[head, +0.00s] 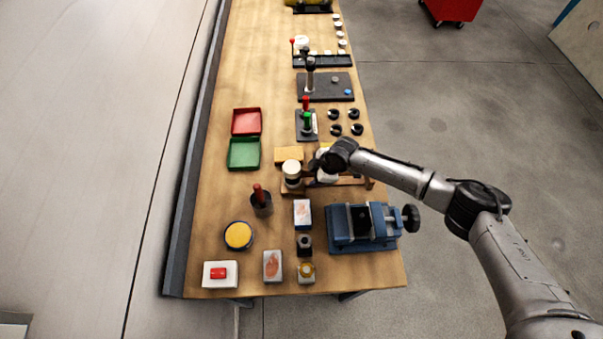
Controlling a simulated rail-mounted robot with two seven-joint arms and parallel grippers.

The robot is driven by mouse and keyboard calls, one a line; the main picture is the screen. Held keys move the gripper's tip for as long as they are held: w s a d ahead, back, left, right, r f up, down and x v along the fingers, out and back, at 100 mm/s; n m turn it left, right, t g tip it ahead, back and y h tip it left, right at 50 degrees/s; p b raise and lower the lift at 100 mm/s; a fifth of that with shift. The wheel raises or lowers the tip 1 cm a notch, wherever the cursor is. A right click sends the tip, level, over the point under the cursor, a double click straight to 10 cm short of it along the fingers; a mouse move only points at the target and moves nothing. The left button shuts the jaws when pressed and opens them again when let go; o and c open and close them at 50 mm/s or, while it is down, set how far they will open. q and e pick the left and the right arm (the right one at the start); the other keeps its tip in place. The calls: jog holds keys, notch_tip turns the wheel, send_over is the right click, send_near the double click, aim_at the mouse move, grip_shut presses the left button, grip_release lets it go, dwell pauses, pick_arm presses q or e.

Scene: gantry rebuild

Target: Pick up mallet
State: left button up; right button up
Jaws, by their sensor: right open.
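The mallet (292,168), which shows as a pale cylindrical head, lies at a low wooden rest in the middle of the workbench. A brown wooden bar (350,181) runs to the right from there; I cannot tell whether it is the handle or part of the rest. My right gripper (309,174) is open just right of the mallet head, close above the bar. The wrist hides part of the bar, and contact cannot be made out. My left gripper is not in view.
A blue vise (362,225) stands at the near right edge. A dark cup with a red-brown handle (261,203) stands near left. Green (244,154) and red (246,121) trays lie left, and a yellow-brown block (289,155) is just behind the mallet.

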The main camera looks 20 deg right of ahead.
jog(key=shift+f, duration=0.2)
dwell(0.3)
jog(key=shift+r, duration=0.1)
grip_shut()
